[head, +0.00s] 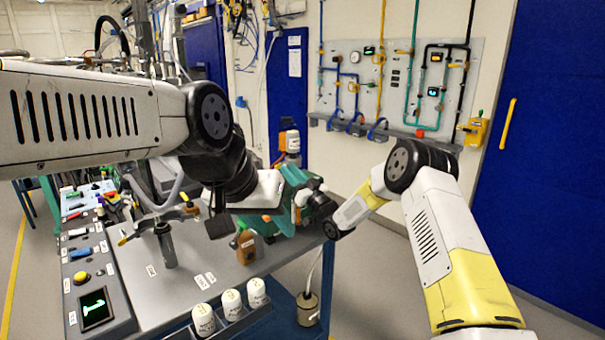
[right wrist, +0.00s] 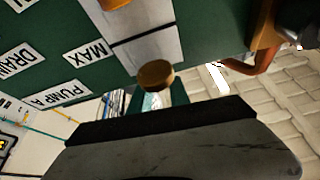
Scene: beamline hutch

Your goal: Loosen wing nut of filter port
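A green pump (head: 283,222) stands at the far right end of the grey bench. In the right wrist view its green body (right wrist: 60,50) fills the upper left, with labels reading MAX, DRAIN and PUMP A. A round brass knob (right wrist: 155,74) shows below a pale strip there; I cannot tell if it belongs to the filter port, and I make out no wing nut. My right gripper (head: 318,210) is close to the pump, partly lost against it; its dark edge (right wrist: 160,120) crosses the wrist view, below the knob. My left gripper (head: 220,226) hangs over the bench, left of the pump.
Three white-capped bottles (head: 231,303) stand in a rack at the bench's front edge. A control panel (head: 94,307) and a metal post (head: 166,246) are at left. Open floor lies right of the bench.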

